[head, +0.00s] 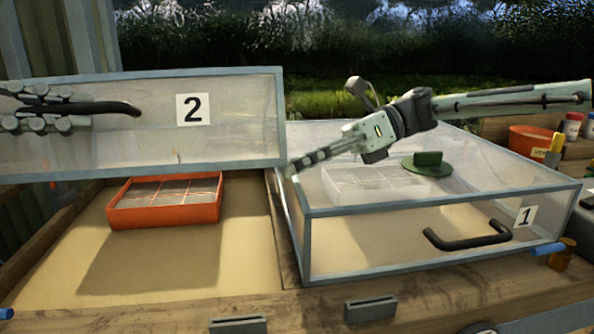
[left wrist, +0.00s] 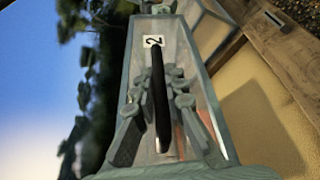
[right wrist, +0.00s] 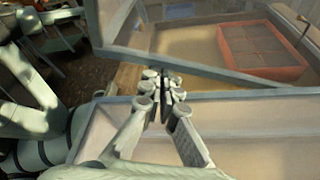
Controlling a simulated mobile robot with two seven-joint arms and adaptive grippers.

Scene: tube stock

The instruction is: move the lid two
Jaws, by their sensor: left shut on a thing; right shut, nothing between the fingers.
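Lid two (head: 235,115), a clear panelled cover with a grey-blue frame and a "2" label, is raised and tilted above the left bed of the wooden frame. My left gripper (head: 55,108) is shut on its black handle (head: 115,107); the left wrist view also shows the handle (left wrist: 160,95) between the fingers. My right gripper (head: 300,165) is shut and empty, close to the lower right corner of lid two and above the left edge of lid one (head: 440,195). Whether it touches either lid I cannot tell. It also shows in the right wrist view (right wrist: 165,90).
Lid one covers the right bed, over a white tray (head: 372,185); a green object (head: 427,163) is by its far side. An orange tray (head: 165,202) stands on sand in the left bed. An orange pot (head: 528,140) and small jars stand at the right.

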